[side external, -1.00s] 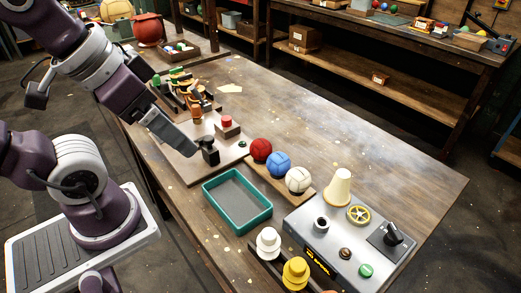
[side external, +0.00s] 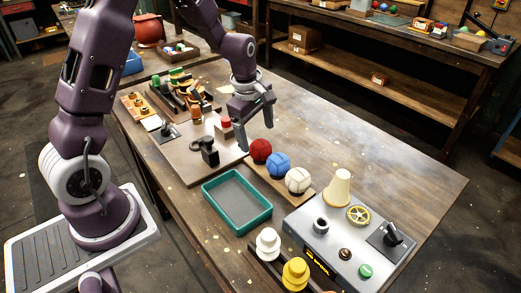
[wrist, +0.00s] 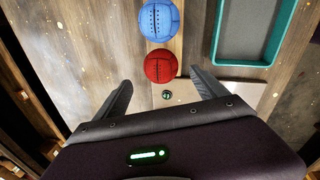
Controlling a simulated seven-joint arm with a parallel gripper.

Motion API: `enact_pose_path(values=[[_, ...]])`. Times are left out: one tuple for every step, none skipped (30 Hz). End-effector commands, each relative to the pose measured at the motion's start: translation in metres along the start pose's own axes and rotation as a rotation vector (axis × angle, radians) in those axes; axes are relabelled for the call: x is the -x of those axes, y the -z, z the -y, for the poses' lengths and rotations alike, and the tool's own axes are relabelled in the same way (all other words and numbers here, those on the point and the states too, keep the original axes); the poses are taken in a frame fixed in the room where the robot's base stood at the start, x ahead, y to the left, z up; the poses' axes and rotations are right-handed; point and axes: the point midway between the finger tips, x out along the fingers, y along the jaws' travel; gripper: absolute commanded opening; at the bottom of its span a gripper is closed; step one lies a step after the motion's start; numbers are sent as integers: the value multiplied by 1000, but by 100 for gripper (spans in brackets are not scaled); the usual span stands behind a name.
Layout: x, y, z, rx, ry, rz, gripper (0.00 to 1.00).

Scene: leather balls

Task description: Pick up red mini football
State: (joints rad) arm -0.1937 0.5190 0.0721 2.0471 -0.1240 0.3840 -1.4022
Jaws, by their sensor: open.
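The red mini football (side external: 261,150) rests on a wooden board at the end of a row of three balls. In the wrist view the red ball (wrist: 161,66) lies just beyond the fingertips, roughly midway between them. My gripper (side external: 256,139) is open and empty, above and just left of the red ball in the side view. Its two fingers (wrist: 160,78) stand wide apart in the wrist view, touching nothing that I can see. The blue ball (side external: 278,164) sits beside the red one and also shows in the wrist view (wrist: 160,18). The white ball (side external: 298,180) is at the far end.
A teal-rimmed tray (side external: 210,193) lies in front of the balls. A grey control box (side external: 331,235) with a cream cone (side external: 339,187) stands to the right. A pale board with a red button (side external: 225,123) lies left of the balls. The table behind the balls is clear.

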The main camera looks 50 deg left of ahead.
Motion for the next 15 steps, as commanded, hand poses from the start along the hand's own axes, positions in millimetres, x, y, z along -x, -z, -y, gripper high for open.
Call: enact_pose_path(values=[[-8,1,0,8,4,-1,82],[-11,1,0,10,5,-1,82],[-17,0,1,9,5,-1,82],[-22,0,1,8,5,-1,82],[-26,-1,2,7,6,0,82],[-34,-3,2,6,6,1,82],[-40,-4,3,6,7,0,82],[-46,-4,3,5,7,0,82],[-54,-5,4,4,7,0,82],[-58,-5,3,5,6,0,82],[-62,-5,3,5,7,0,82],[-66,-5,3,5,5,0,82],[-68,-5,3,5,4,0,82],[-69,-5,3,5,4,0,82],[-70,-5,3,4,4,0,82]])
